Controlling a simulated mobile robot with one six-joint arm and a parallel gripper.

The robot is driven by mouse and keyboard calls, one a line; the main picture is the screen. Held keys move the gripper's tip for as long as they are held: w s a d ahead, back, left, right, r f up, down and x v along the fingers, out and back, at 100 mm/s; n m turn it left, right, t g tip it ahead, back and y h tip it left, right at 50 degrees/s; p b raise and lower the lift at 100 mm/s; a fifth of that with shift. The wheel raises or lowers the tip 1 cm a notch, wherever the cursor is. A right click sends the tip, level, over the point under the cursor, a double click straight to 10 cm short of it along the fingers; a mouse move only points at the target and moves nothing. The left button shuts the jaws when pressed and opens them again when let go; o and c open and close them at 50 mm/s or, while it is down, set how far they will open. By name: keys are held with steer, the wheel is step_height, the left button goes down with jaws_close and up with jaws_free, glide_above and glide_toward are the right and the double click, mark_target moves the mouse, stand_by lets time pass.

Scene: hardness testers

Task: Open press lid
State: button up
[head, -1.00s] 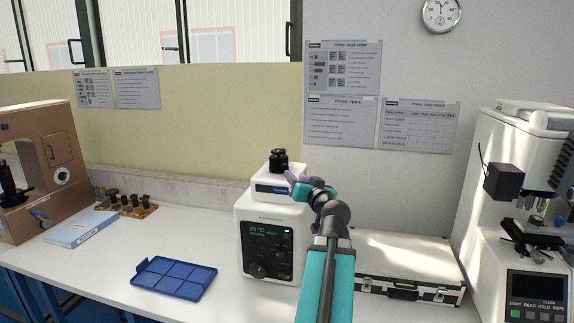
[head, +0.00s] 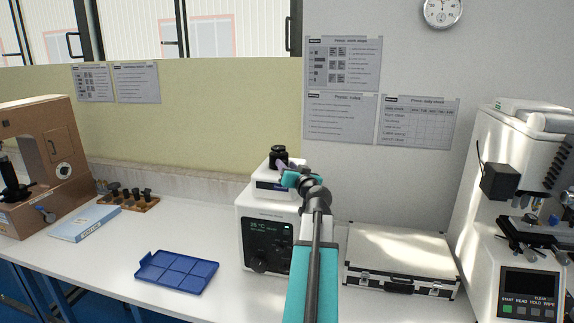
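The press (head: 258,227) is a white box with a dark front panel, standing on the bench at the middle of the head view. Its upper part, the lid (head: 265,187), carries a black knob (head: 278,154) on top. My arm and wrist hide the right part of the press. The fingertips are small and partly hidden, so I cannot tell whether they are open or shut. The lid looks seated on the press body.
A blue compartment tray (head: 177,272) lies left of the press. A silver case (head: 400,262) lies to its right, and a white tester (head: 515,210) stands at far right. A brown tester (head: 45,165), a light blue booklet (head: 83,224) and a wooden holder (head: 128,203) are at left.

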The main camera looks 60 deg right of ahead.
steer(key=shift+w+d, duration=0.2)
steer(key=shift+w, duration=0.05)
jaws_close()
steer(key=shift+f+b, duration=0.1)
steer(key=shift+b, duration=0.45)
